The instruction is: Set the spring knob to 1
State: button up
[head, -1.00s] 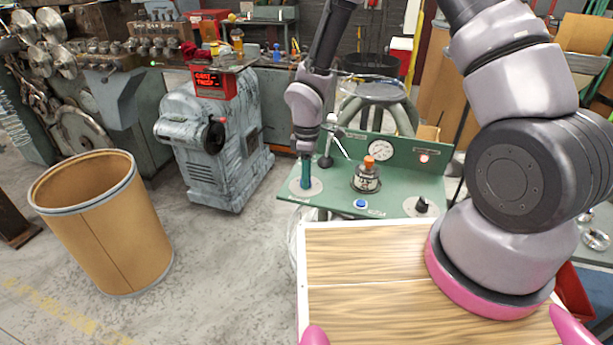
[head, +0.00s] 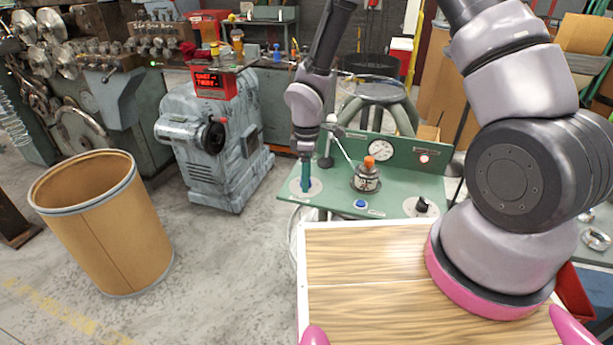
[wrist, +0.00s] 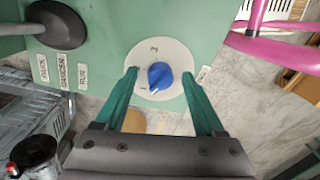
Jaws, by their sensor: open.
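A blue knob (wrist: 160,76) sits on a white round dial plate (wrist: 146,53) on the green panel (wrist: 110,38). Its small dial marks are too blurred to read, so I cannot tell its setting. My gripper (wrist: 160,90) is open, with its teal fingers on either side of the knob. I cannot tell whether they touch it. In the head view my gripper (head: 305,184) points down over the white plate (head: 294,189) at the left of the panel, and hides the knob there.
The panel also holds an orange-topped device (head: 367,178), a gauge (head: 380,147), a blue button (head: 360,204) and a black knob (head: 422,205) on the right. A thin lever stands near my gripper. A grey machine (head: 205,140) and a brown drum (head: 105,225) stand left.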

jog(key=shift+r, duration=0.1)
notch_tip(320, 180, up, 11)
jog(key=shift+w+f, duration=0.2)
jog(key=shift+w, duration=0.1)
jog(key=shift+d, duration=0.1)
jog(key=s+d+r+m+t, duration=0.1)
jog(key=d+r+m+t, duration=0.1)
jog(key=d+r+m, duration=0.6)
jog(key=d+r+m+t, duration=0.15)
jog(key=d+r, duration=0.35)
jog(key=r, duration=0.7)
jog(key=s+d+r+m+t+y, duration=0.2)
jog(key=s+d+r+m+t, duration=0.2)
jog(key=s+d+r+m, duration=0.4)
jog(key=s+r+m, duration=0.3)
jog(key=s+r, duration=0.1)
jog(key=shift+s+d+r, duration=0.15)
jog(key=shift+s+d, duration=0.2)
jog(key=shift+s, duration=0.05)
